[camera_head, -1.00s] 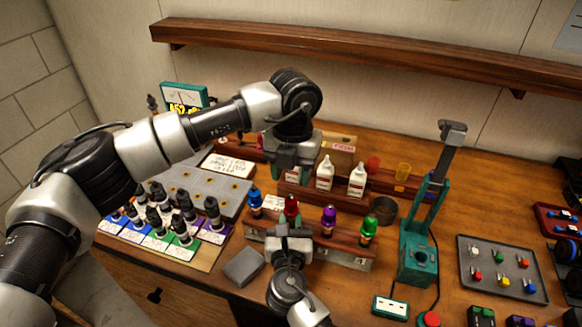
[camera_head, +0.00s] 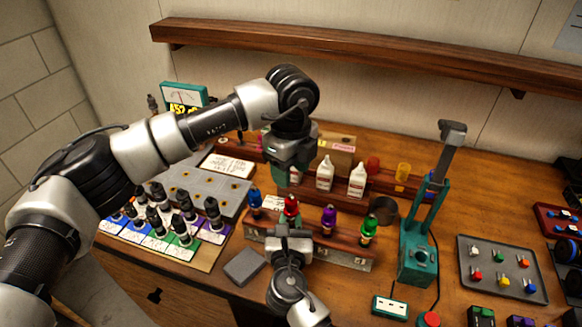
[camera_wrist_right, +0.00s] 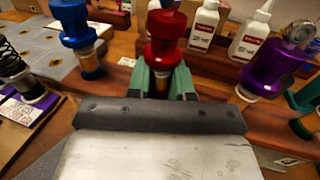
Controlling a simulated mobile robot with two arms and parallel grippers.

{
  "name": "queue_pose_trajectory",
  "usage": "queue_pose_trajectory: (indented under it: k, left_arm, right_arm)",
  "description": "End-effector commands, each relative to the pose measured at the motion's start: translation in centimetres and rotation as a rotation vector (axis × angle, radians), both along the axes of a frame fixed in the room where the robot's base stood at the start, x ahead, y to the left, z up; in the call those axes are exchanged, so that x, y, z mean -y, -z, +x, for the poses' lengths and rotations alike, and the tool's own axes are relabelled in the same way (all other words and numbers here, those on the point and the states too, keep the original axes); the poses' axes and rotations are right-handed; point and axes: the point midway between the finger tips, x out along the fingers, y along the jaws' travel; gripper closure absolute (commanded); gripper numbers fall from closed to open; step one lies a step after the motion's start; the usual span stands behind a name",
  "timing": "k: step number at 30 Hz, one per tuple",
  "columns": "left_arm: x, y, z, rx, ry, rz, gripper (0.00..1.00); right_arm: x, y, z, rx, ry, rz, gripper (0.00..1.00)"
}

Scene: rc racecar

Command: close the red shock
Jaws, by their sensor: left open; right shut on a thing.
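The red shock (camera_head: 291,206) stands upright in the wooden rack (camera_head: 334,249), between the blue shock (camera_head: 255,200) and the purple shock (camera_head: 328,217). In the right wrist view the red shock (camera_wrist_right: 166,38) rises between the green fingers of my right gripper (camera_wrist_right: 165,82). The right gripper is shut on its lower body. The top of the red shock is clear of the right gripper. My left gripper (camera_head: 290,166) is open and points down behind and above the red shock; its fingertips are partly hidden, and it looks empty.
A green shock (camera_head: 369,228) stands at the rack's right end. White bottles (camera_head: 325,173) stand on a wooden stand behind. A grey block (camera_head: 244,266) lies left of the right arm. A teal press (camera_head: 418,245) stands to the right. Several black-spring shocks (camera_head: 184,205) stand at left.

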Motion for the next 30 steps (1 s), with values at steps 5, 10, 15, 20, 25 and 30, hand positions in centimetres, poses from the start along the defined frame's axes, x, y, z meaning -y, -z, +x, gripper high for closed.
queue_pose_trajectory:
  k: [5,10,15,20,25,30]
  left_arm:
    - [0.0,0.4,0.0,-0.001,0.001,0.000,0.51]
    - [0.0,2.3,0.0,-0.003,0.001,0.003,0.51]
    - [0.0,5.1,0.0,-0.003,0.001,0.001,0.51]
    - [0.0,7.0,0.0,-0.002,0.001,0.001,0.51]
    - [0.0,7.9,0.0,-0.001,0.001,0.001,0.51]
    - [0.0,8.0,0.0,0.000,0.002,0.000,0.51]
  right_arm:
    - [0.0,0.0,0.0,0.000,0.000,0.000,1.00]
    - [0.0,0.0,0.0,0.000,0.000,0.000,1.00]
    - [0.0,0.0,0.0,0.000,0.000,0.000,1.00]
    - [0.0,0.0,0.0,0.000,0.000,0.000,1.00]
    - [0.0,0.0,0.0,0.000,0.000,0.000,1.00]
    - [0.0,0.0,0.0,0.000,0.000,0.000,1.00]
